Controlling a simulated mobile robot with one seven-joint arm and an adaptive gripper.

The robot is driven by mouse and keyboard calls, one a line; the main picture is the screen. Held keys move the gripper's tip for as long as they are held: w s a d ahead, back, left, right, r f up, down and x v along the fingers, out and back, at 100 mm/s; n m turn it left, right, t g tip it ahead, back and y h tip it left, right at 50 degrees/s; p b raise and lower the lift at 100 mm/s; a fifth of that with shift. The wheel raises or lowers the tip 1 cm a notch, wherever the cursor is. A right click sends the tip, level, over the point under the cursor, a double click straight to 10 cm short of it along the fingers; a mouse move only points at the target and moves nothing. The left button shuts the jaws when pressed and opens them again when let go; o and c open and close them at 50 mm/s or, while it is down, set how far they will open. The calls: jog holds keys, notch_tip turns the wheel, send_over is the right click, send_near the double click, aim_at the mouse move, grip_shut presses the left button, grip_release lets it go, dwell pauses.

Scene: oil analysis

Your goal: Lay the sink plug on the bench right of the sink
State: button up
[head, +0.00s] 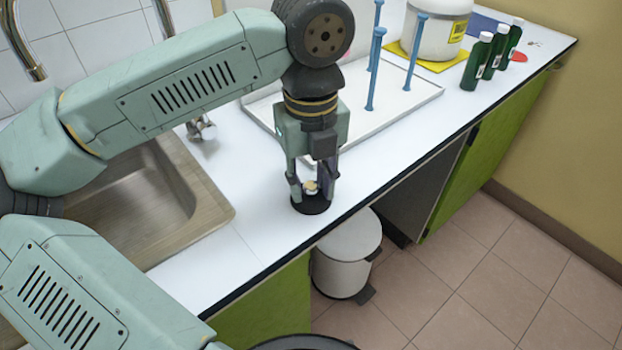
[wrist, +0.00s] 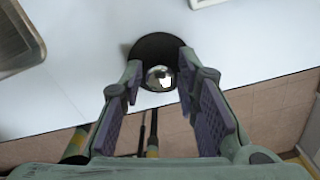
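The sink plug is a black disc with a shiny metal knob (wrist: 155,50). In the head view the plug (head: 311,206) appears to lie flat on the white bench (head: 235,262), right of the sink (head: 190,190) and close to the bench's front edge. My gripper (head: 310,190) points down over it, one finger on each side of the knob. In the wrist view my gripper (wrist: 160,72) is open, with gaps between its fingertips and the knob. The fingers hide part of the disc.
A white tray (head: 425,96) with blue pegs (head: 373,75) stands behind my gripper. A white container (head: 436,35) and several green bottles (head: 477,65) are farther right. A white bin (head: 346,256) stands on the floor below the bench edge. Bare bench lies around the plug.

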aim_at(311, 184)
jog(key=shift+o, duration=0.7)
jog(key=shift+r+p, duration=0.3)
jog(key=shift+p, duration=0.1)
jog(key=shift+r+b, duration=0.35)
jog(key=shift+r, duration=0.05)
notch_tip(311, 184, up, 11)
jog(key=b, duration=0.1)
